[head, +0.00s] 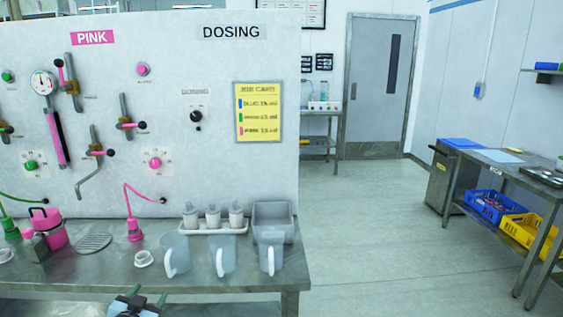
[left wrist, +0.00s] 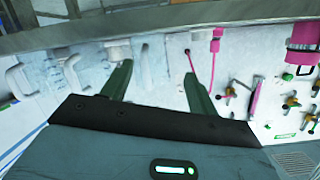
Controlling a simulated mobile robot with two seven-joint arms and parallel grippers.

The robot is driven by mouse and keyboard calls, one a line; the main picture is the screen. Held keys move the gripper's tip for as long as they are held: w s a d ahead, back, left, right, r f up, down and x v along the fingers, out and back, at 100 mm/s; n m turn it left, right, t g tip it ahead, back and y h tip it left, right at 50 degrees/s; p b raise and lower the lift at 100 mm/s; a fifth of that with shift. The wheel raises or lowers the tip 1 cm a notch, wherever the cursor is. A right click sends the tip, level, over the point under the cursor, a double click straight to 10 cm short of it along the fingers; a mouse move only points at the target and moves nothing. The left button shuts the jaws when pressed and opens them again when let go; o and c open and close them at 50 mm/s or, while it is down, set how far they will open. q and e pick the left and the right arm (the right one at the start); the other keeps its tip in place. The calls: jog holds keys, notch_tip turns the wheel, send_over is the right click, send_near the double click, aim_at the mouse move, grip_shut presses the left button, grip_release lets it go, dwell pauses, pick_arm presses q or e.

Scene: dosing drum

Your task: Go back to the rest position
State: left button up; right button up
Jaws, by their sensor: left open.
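My left gripper (head: 137,302) shows at the bottom of the head view, in front of the metal bench (head: 225,277) and below its front edge. Its two fingers stand apart in the left wrist view (left wrist: 157,88), with nothing between them. The picture there appears turned over, with the bench edge along the top. My right gripper is in neither view.
Three clear jugs (head: 221,256) stand near the bench's front right edge. Behind them are white bottles in a rack (head: 213,228) and a grey bin (head: 273,220). A pink canister (head: 47,228) stands left. The floor (head: 370,225) right of the bench is clear.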

pick_arm(q)
jog(key=s+d+f+g+h, duration=0.1)
jog(key=s+d+f, duration=0.2)
jog(key=s+f, duration=0.2)
jog(key=s+d+f+g, duration=0.1)
jog(key=s+d+f, duration=0.1)
jog(key=s+f, duration=0.25)
jog(key=s+d+f+g, duration=0.1)
jog(key=s+d+f, duration=0.2)
jog(key=s, duration=0.6)
jog(key=s+d+f+g+h, duration=0.1)
jog(key=s+d+f, duration=0.1)
jog(key=s, duration=0.8)
jog(key=s+d+f+n+g, duration=0.1)
jog(key=s+d+f, duration=0.2)
jog(key=s, duration=0.7)
jog(key=shift+s+d+f+g+h, duration=0.3)
jog(key=shift+d+f+g, duration=0.1)
jog(key=shift+d, duration=0.4)
